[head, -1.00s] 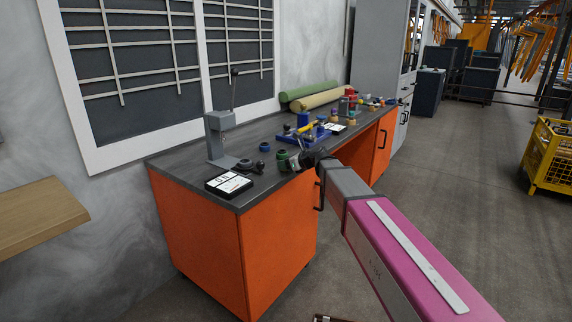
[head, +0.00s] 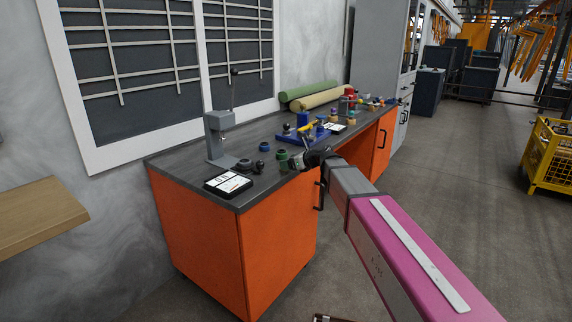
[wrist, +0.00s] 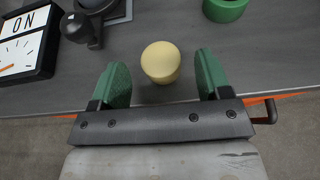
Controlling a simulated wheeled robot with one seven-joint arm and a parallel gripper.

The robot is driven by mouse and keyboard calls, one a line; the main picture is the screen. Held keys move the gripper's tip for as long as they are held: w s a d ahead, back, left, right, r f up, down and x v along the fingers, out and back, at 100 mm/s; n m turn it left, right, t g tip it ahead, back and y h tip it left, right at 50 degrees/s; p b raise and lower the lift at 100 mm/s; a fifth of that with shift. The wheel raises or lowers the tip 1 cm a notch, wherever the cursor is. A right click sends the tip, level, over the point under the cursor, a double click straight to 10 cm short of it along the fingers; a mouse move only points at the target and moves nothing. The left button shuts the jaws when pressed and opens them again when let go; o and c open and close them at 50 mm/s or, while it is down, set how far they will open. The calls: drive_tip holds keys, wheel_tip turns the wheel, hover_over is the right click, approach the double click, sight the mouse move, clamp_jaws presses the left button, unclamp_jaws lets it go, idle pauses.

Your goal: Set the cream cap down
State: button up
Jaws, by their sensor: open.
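The cream cap (wrist: 161,60) shows in the wrist view as a rounded, pale yellow piece near the front edge of the dark benchtop. It lies between the two green fingers of my gripper (wrist: 163,78), with a clear gap on each side. The fingers are open and do not touch it. It appears to stand on the bench surface. In the head view my gripper (head: 307,160) is over the bench's front edge, and I cannot make out the cap there.
A white-faced gauge box (head: 228,183) lies left of my gripper, beside a grey press stand (head: 219,140). A dark knobbed part (wrist: 85,28) and a green ring (wrist: 225,8) are close by. A blue fixture (head: 305,133) and rolled mats (head: 315,95) are farther back.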

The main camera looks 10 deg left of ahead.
drive_tip(key=v, duration=0.9)
drive_tip(key=shift+d, duration=0.3)
drive_tip(key=s+d+f+n+g+h, duration=0.1)
drive_tip(key=s+d+f+n+h, duration=0.25)
drive_tip(key=d+f+n, duration=0.4)
drive_tip(key=s+d+f+n+g+h, duration=0.1)
drive_tip(key=s+d+f+n+h, duration=0.25)
drive_tip(key=d+f, duration=0.6)
drive_tip(key=s+d+f+n+g+h, duration=0.1)
drive_tip(key=s+d+f+n+h, duration=0.1)
drive_tip(key=s+d+f+n, duration=0.3)
drive_tip(key=s+d+f+n+g+h, duration=0.2)
drive_tip(key=s+d+f+n, duration=0.4)
drive_tip(key=d, duration=0.6)
drive_tip(key=shift+s+f+n+h, duration=0.3)
drive_tip(key=shift+s+h, duration=0.4)
drive_tip(key=shift+s, duration=0.55)
